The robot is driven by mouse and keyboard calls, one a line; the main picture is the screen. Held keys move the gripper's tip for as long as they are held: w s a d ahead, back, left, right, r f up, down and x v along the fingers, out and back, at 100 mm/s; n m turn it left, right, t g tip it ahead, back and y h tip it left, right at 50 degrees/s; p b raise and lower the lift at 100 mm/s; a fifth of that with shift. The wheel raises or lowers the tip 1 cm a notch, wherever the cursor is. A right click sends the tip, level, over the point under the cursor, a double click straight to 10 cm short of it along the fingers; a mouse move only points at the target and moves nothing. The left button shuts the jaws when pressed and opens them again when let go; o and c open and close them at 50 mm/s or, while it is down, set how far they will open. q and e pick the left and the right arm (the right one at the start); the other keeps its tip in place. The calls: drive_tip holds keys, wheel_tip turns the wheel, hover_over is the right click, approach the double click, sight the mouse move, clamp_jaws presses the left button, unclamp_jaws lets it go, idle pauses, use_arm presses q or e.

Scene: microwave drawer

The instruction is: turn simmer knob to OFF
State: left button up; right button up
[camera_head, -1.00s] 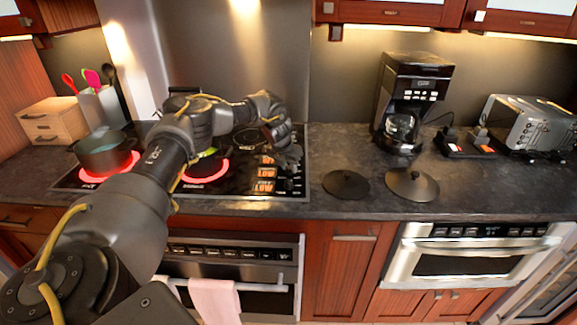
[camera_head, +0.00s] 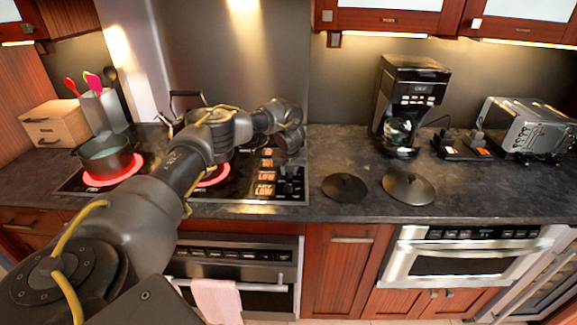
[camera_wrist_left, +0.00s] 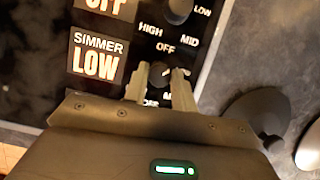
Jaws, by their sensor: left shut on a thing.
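The cooktop control panel shows in the left wrist view, with an orange-lit display (camera_wrist_left: 97,57) that reads SIMMER LOW. A small dark knob (camera_wrist_left: 158,70) sits to the right of that display, below the printed word OFF. My left gripper (camera_wrist_left: 162,76) reaches over the panel with its two fingers around this knob, shut on it. The fingers hide much of the knob, so I cannot read where its pointer stands. In the head view my left gripper (camera_head: 291,143) is above the right end of the cooktop. My right gripper is not in view.
Another knob (camera_wrist_left: 179,10) is just beyond. A pot (camera_head: 106,156) stands on a glowing burner at the left. Two dark lids (camera_head: 345,186) (camera_head: 409,187) lie on the counter right of the cooktop. A coffee maker (camera_head: 412,85) and toaster (camera_head: 527,125) stand farther right.

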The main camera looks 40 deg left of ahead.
use_arm(q)
drive_tip(key=shift+w+n+g+y, duration=0.1)
drive_tip(key=shift+n+g+y, duration=0.2)
drive_tip(key=shift+n, duration=0.7)
drive_tip(key=shift+f+n+y, duration=0.1)
drive_tip(key=shift+n+y, duration=0.2)
drive_tip(key=shift+n, duration=0.6)
drive_tip(key=n+g+b, duration=0.1)
drive_tip(key=n+b, duration=0.1)
drive_tip(key=shift+w+d+f+b, duration=0.1)
drive_tip(key=shift+d+b, duration=0.05)
drive_tip(key=shift+b, duration=0.15)
drive_tip(key=shift+n+g+b, duration=0.5)
drive_tip(key=shift+n+b, duration=0.35)
drive_tip(key=shift+n, duration=0.05)
drive_tip(key=shift+r+n+b, duration=0.2)
drive_tip(key=shift+n+b, duration=0.2)
drive_tip(key=shift+b, duration=0.05)
drive_tip(key=shift+y, duration=0.3)
drive_tip(key=shift+r, duration=0.1)
drive_tip(key=o, duration=1)
